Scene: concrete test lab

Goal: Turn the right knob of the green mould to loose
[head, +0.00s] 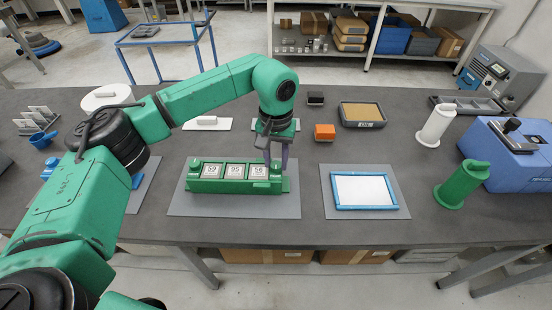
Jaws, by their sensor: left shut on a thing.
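The green mould (211,186) lies on a grey mat (240,207) near the table's front edge. It holds a row of blocks with white numbered faces, reading about 59, 95 and 56. A small green knob (196,165) shows at its left end. My left gripper (276,160) points down at the mould's right end, its fingers shut around the right knob. The fingers mostly hide that knob, so I cannot tell its setting. My right gripper is out of view.
A blue-framed white panel (363,190) lies on a mat to the right. An orange block (324,132) and a tray (362,115) sit behind. Bare tabletop separates the two mats.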

